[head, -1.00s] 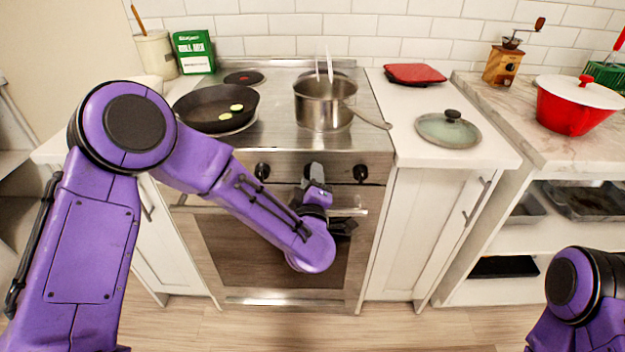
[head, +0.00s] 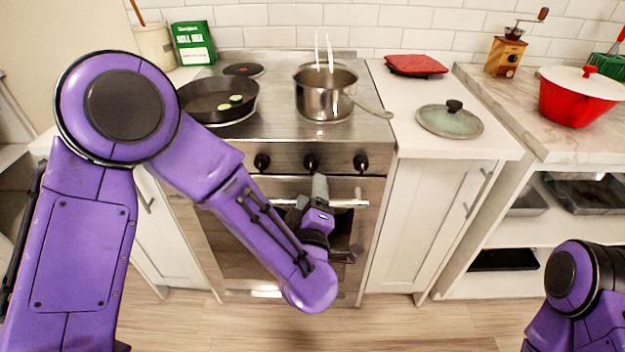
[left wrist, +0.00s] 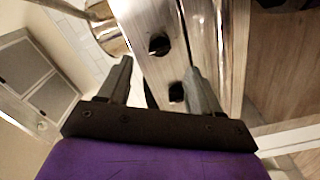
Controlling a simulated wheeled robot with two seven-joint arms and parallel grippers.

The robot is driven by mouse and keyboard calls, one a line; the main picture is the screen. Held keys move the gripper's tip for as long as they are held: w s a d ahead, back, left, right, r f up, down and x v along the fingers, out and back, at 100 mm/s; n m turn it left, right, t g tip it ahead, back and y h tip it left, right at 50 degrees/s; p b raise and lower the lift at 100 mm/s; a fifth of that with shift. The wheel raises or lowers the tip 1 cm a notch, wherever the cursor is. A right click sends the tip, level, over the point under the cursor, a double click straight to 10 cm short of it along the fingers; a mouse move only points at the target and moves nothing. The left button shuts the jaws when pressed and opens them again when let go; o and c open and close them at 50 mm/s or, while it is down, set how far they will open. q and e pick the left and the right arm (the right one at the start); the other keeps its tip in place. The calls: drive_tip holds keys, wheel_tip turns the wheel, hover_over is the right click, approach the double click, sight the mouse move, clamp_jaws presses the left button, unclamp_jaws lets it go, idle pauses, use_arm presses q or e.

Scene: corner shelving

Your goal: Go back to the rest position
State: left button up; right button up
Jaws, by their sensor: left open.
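My left gripper (head: 318,208) is in front of the stove's oven door (head: 225,240), close to the oven handle (head: 348,203). In the head view the arm hides part of the door and handle. In the left wrist view the left gripper (left wrist: 157,68) has its two fingers spread with nothing held between them. The stove front with its dark knobs (left wrist: 159,44) shows beyond the fingers. Whether the gripper touches the handle I cannot tell. Part of my right arm shows at the lower right, but its gripper is out of view.
On the stove (head: 275,120) stand a black pan (head: 200,100) and a steel pot (head: 322,106) with utensils. A glass lid (head: 449,122) and a red trivet (head: 416,65) lie on the right counter (head: 420,148). A red pot (head: 570,103) is farther right. Floor (head: 430,325) in front is clear.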

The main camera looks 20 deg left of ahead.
use_arm(q)
drive_tip(key=shift+v, duration=1.15)
